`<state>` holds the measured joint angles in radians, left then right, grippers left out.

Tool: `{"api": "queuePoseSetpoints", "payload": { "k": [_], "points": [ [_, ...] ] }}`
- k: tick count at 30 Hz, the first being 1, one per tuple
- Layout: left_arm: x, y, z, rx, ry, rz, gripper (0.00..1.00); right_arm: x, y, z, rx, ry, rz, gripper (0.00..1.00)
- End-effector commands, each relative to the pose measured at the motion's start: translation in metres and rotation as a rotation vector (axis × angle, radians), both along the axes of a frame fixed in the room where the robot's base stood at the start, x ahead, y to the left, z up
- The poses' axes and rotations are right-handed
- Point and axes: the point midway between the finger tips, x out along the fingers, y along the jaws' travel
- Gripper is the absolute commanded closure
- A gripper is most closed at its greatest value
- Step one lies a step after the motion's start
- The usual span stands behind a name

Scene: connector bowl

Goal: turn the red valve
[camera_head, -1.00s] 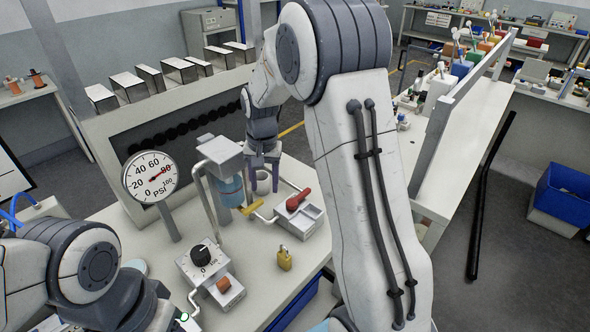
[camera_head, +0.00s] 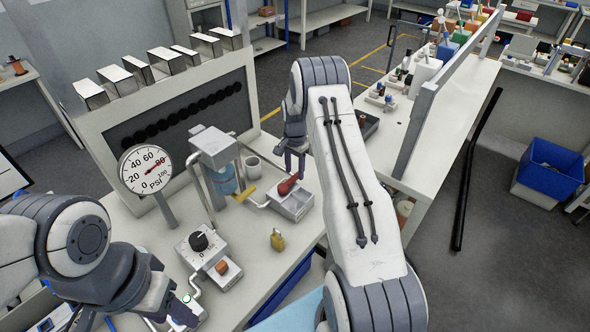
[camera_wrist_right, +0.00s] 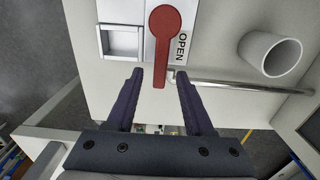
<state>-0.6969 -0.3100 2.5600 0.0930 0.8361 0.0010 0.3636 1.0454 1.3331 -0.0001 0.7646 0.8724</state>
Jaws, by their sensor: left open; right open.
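The red valve handle (camera_head: 287,187) sits on a pale box (camera_head: 296,204) at the right of the bench. In the right wrist view the red handle (camera_wrist_right: 164,50) lies beside the word OPEN, its round end away from me and its narrow end toward me. My right gripper (camera_head: 295,165) is at the handle. In the wrist view its open fingers (camera_wrist_right: 159,76) stand on either side of the narrow end, with gaps on both sides. My left gripper (camera_head: 180,316) is open at the lower left, partly hidden, well away from the valve.
A pressure gauge (camera_head: 146,169) has its needle near 80. A white cup (camera_wrist_right: 270,53) stands right of the valve.

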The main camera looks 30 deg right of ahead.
Motion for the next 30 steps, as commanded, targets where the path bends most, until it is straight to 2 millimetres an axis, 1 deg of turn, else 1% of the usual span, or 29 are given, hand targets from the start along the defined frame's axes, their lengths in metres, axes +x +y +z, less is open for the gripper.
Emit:
{"api": "queuePoseSetpoints", "payload": {
  "k": [1, 6, 14, 15, 17, 18, 19, 30],
  "points": [
    [0.0, 0.0, 0.005, 0.0, 0.0, -0.001, 0.5, 0.0, 0.0, -0.005, 0.001, 0.001, 0.0, 0.47],
    [0.0, 0.0, 0.007, 0.0, 0.0, -0.002, 0.5, 0.0, 0.0, -0.017, 0.0, 0.0, 0.001, 0.47],
    [0.0, 0.0, 0.007, 0.0, 0.0, -0.002, 0.5, 0.0, 0.0, -0.019, -0.001, -0.001, 0.001, 0.47],
    [0.0, 0.0, 0.007, 0.0, 0.0, -0.002, 0.5, 0.0, 0.0, -0.019, -0.001, -0.001, 0.001, 0.55],
    [0.0, 0.0, 0.007, 0.0, 0.0, -0.001, 0.5, 0.0, 0.0, -0.019, -0.001, -0.001, 0.001, 0.78],
    [0.0, 0.0, 0.007, 0.0, 0.0, -0.001, 0.5, 0.0, 0.0, -0.019, -0.001, -0.001, 0.001, 0.93],
    [0.0, 0.0, 0.007, 0.0, 0.0, -0.001, 0.5, 0.0, 0.0, -0.019, -0.001, -0.001, 0.001, 1.0],
    [0.0, 0.0, 0.007, 0.0, 0.0, -0.001, 0.5, 0.0, 0.0, -0.018, 0.0, -0.002, 0.001, 1.0]
  ]
}}
